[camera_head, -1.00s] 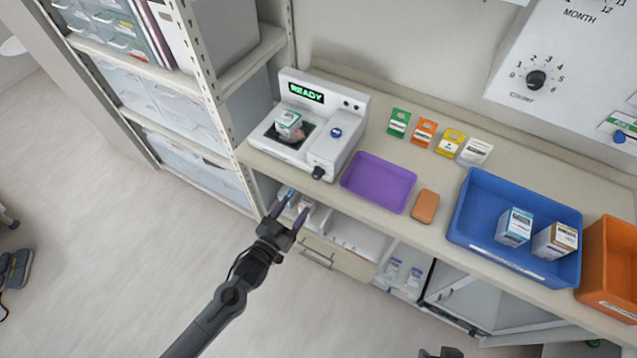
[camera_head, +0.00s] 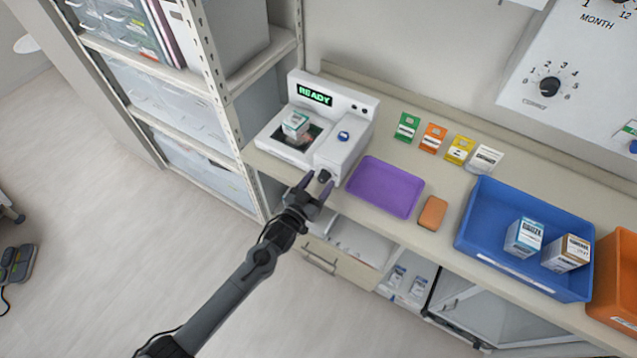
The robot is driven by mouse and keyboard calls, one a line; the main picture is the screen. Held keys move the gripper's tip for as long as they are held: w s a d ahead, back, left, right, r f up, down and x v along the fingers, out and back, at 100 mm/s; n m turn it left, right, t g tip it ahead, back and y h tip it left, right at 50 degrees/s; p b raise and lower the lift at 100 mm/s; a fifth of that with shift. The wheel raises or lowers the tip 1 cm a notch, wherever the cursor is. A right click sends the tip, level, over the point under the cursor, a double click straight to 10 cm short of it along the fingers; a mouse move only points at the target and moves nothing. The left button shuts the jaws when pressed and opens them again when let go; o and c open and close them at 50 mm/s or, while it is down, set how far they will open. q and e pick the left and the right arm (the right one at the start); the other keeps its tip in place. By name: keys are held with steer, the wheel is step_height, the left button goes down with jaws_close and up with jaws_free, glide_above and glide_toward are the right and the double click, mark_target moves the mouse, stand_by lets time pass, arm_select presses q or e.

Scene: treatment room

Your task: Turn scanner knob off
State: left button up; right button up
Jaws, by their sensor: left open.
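The white scanner (camera_head: 338,103) stands at the left end of the counter, with its display (camera_head: 314,95) lit green and reading READY. A small box (camera_head: 295,124) sits on its dark plate. The scanner's black knob (camera_head: 325,176) is on its front face, and a blue button (camera_head: 344,136) is on top. My left gripper (camera_head: 318,186) is open, its two fingertips right at the knob, one on each side in the picture. I cannot tell whether they touch it. My right gripper is out of view.
A purple tray (camera_head: 385,187) lies just right of the scanner, with an orange block (camera_head: 432,212) beside it. A blue bin (camera_head: 520,266) holds two boxes. Several coloured cards stand behind. A metal shelf post (camera_head: 215,75) rises left of the scanner.

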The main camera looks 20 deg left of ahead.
arm_select(q)
steer(key=shift+w, duration=0.1)
steer(key=shift+c, duration=0.2)
steer(key=c, duration=1)
steer(key=shift+n, duration=0.3)
steer(key=n+p, duration=0.1)
steer(key=n, duration=0.2)
steer(key=shift+r+p, duration=0.1)
steer(key=shift+p, duration=0.2)
steer(key=n+p, duration=0.1)
steer(key=n, duration=0.3)
steer(key=shift+n, duration=0.4)
steer(key=n+p, duration=0.2)
steer(key=n, duration=0.2)
steer(key=shift+a+n, duration=0.1)
steer(key=shift+n, duration=0.2)
steer(key=n, duration=0.1)
steer(key=n+p, duration=0.1)
steer(key=n, duration=0.2)
steer(key=shift+f+n+p, duration=0.25)
steer(key=shift+n+p, duration=0.05)
steer(key=shift+n, duration=0.1)
